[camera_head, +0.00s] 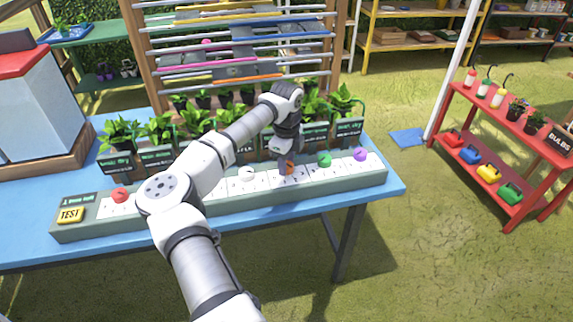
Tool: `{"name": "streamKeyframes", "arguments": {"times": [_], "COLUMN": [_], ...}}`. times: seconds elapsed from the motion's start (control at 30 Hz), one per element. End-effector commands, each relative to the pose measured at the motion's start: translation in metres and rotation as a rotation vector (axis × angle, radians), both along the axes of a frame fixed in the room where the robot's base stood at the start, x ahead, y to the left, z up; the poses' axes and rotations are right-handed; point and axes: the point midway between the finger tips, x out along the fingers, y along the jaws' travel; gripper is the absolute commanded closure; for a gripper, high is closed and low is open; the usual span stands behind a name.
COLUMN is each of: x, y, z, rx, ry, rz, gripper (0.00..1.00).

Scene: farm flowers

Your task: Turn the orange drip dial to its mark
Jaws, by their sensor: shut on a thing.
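The orange drip dial (290,168) sits on the long grey-green panel (372,176), between a white dial (247,174) and a green dial (324,160). My gripper (286,164) points down over the orange dial and is shut on it, covering much of it. The dial's pointer and its mark are too small and too covered to read. A red dial (121,196) and a purple dial (360,155) sit near the panel's two ends. My arm hides the part of the panel between the red and white dials.
The panel lies along the front of a blue table (394,178), with a yellow TEST button (71,214) at its left end. Several potted plants (345,106) with dark labels stand close behind it, before a rack of rods (235,60). A red shelf (500,140) stands apart at right.

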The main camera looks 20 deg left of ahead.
Motion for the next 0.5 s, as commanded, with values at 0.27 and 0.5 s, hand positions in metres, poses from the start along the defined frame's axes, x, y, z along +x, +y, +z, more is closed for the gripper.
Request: {"name": "streamKeyframes", "arguments": {"times": [0.27,0.5], "x": [0.0002,0.0002], "y": [0.0005,0.0004], "z": [-0.0013,-0.0007], "rx": [0.002,0.001], "ry": [-0.001,-0.001], "rz": [-0.263,-0.490], "gripper": [0.85,0.85]}}
